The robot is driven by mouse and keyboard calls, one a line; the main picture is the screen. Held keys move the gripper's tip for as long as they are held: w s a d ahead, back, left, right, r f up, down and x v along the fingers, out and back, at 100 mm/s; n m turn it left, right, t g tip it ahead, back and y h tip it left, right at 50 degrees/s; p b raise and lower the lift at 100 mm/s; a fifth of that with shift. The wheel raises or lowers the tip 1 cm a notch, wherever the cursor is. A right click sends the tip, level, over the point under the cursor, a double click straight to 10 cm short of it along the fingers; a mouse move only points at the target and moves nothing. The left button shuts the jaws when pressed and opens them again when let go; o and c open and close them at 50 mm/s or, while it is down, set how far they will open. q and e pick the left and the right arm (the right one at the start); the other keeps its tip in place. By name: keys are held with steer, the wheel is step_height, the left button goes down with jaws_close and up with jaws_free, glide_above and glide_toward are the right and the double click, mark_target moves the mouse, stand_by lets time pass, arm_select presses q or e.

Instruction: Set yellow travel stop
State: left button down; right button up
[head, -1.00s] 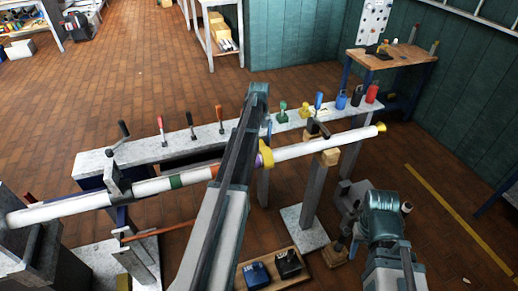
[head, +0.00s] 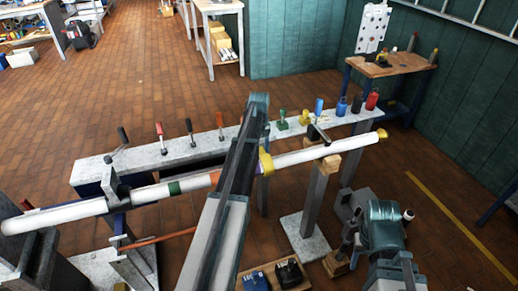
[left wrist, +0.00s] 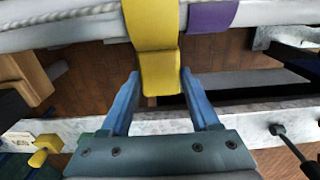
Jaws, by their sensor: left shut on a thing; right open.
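A yellow travel stop (head: 266,161) sits around a long white mast (head: 310,153), near its middle. In the left wrist view, the yellow stop (left wrist: 153,45) has a tab pointing down between the blue fingers of my left gripper (left wrist: 163,105), which is shut on it. A purple band (left wrist: 212,15) lies just right of the stop. In the head view my left arm crosses the mast and hides the left gripper and part of the mast. My right gripper (head: 350,238) is low at the right, open and away from the mast.
A long pale bench (head: 150,165) behind the mast carries levers and several coloured bottles. A post with a wooden block (head: 330,163) supports the mast's right part. A tray with a blue and a black box (head: 288,272) is below.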

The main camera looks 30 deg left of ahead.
arm_select(q)
steer(key=w+d, duration=0.6)
steer(key=w, duration=0.2)
steer(key=shift+d, duration=0.35)
steer(key=shift+c, duration=0.6)
jaws_free()
steer(key=shift+d, duration=0.1)
step_height(320, 180, up, 14)
steer(key=p, duration=1.3)
steer(key=shift+p, duration=0.4)
